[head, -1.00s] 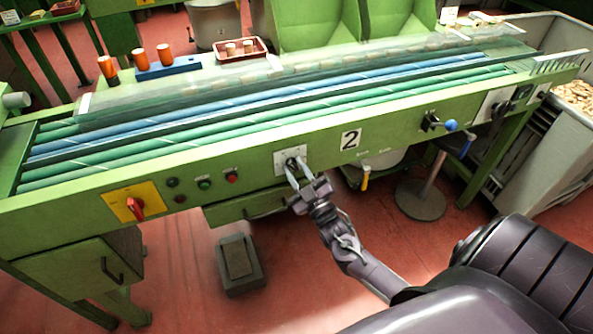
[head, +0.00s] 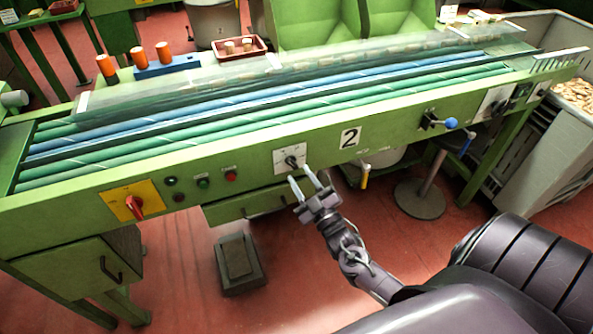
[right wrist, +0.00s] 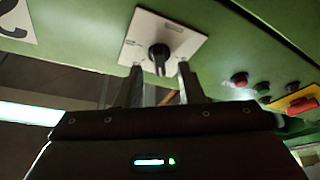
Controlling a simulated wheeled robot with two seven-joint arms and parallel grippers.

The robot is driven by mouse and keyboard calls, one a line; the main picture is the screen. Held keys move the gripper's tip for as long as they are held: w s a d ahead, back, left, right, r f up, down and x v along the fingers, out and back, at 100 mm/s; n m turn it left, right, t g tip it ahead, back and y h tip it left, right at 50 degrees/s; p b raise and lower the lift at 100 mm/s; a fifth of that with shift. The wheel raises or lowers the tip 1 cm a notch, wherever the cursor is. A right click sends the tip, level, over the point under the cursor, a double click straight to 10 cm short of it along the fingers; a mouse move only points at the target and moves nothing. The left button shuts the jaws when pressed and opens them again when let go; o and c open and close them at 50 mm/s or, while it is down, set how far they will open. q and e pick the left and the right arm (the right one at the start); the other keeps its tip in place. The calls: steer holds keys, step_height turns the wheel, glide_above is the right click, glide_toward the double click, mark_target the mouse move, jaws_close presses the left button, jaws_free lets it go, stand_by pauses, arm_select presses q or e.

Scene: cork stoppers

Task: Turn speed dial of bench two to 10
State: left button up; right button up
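The speed dial (head: 291,162) is a black knob on a white square plate (head: 280,169) on the green front of the bench marked 2 (head: 349,138). It also shows in the right wrist view as a dark knob (right wrist: 159,55) on its plate; the scale marks are too small to read. My right gripper (head: 308,184) is open and empty, just below and in front of the dial. In the right wrist view its two fingers (right wrist: 160,82) stand apart, one on each side below the knob, not gripping it. My left gripper is not in view.
A red switch on a yellow plate (head: 135,206) and small push buttons (head: 203,183) sit left of the dial. A blue-knobbed lever (head: 450,123) is to the right. A drawer handle (head: 265,212) is below. The floor in front is mostly clear, apart from a grey pedal box (head: 240,263).

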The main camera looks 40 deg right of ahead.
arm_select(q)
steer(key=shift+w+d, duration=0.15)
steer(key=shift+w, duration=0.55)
arm_select(e)
steer(key=v, duration=0.4)
steer(key=shift+s, duration=0.2)
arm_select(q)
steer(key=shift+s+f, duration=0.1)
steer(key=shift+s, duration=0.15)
arm_select(e)
steer(key=shift+f, duration=0.1)
